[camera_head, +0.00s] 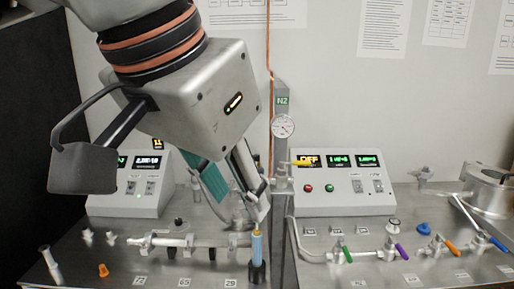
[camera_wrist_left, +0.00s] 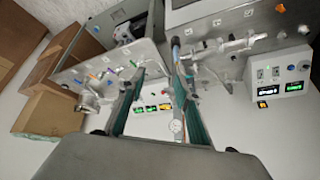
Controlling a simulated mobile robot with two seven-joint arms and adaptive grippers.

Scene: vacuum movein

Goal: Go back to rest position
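My left gripper (camera_head: 248,208) hangs over the middle of the bench in the head view, with its arm coming in from the top left. Its fingers point down, just above an upright light-blue handle (camera_head: 257,248) with a dark base. I see nothing held between the fingers. In the left wrist view the two teal-backed fingers (camera_wrist_left: 160,72) stand apart with a clear gap. The blue handle shows close beside the right-hand fingertip there; whether they touch I cannot tell. My right gripper is in neither view.
A grey post with a gauge (camera_head: 283,126) rises right beside the gripper. Control boxes stand left (camera_head: 130,196) and right (camera_head: 343,188) on the metal bench. Pipes with coloured valves (camera_head: 402,250) line the right side. A metal chamber (camera_head: 488,192) stands at the far right.

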